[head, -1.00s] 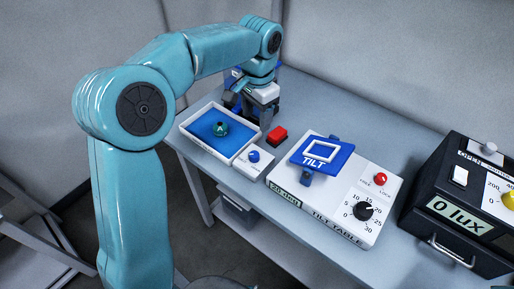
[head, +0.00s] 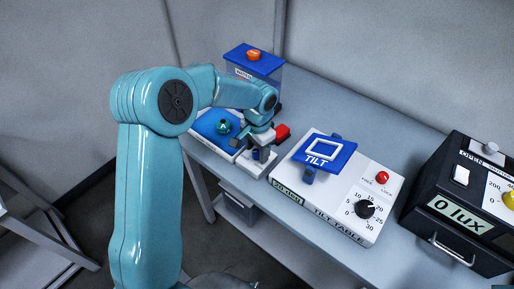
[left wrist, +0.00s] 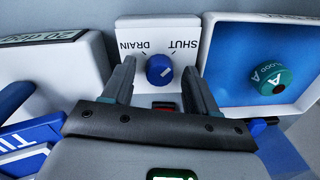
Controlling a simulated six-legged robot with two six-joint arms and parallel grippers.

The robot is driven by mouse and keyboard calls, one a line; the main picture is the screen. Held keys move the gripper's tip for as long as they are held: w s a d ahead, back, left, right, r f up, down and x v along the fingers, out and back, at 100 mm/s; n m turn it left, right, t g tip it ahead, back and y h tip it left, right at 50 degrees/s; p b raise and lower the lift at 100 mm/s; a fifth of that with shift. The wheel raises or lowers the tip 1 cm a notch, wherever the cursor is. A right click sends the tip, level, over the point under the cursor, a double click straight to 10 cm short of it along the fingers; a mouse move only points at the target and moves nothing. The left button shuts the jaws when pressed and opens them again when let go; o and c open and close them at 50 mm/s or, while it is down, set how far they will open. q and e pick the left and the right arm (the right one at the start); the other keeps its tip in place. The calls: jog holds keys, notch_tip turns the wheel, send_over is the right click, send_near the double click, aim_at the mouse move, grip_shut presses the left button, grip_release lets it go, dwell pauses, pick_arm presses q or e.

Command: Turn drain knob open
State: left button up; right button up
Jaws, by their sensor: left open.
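The drain knob (left wrist: 160,69) is a round blue knob on a small white panel (left wrist: 184,33) lettered DRAIN and SHUT, upside down in the left wrist view. A pale mark shows on the knob's face. My left gripper (left wrist: 160,82) is open, with one dark finger on each side of the knob in that view; I cannot tell whether they touch it. In the head view my left gripper (head: 262,152) is over the white panel (head: 246,161), and the knob is mostly hidden there.
A blue-floored tray (head: 205,126) with a teal knob-like piece (head: 223,127) lies left of the panel. The white tilt table (head: 320,208) stands right. A blue-lidded box (head: 254,63) stands behind, and a black lux box (head: 447,228) far right.

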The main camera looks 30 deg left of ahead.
pick_arm(q)
jog(key=shift+c, duration=0.3)
jog(key=shift+w, duration=0.1)
jog(key=c, duration=1)
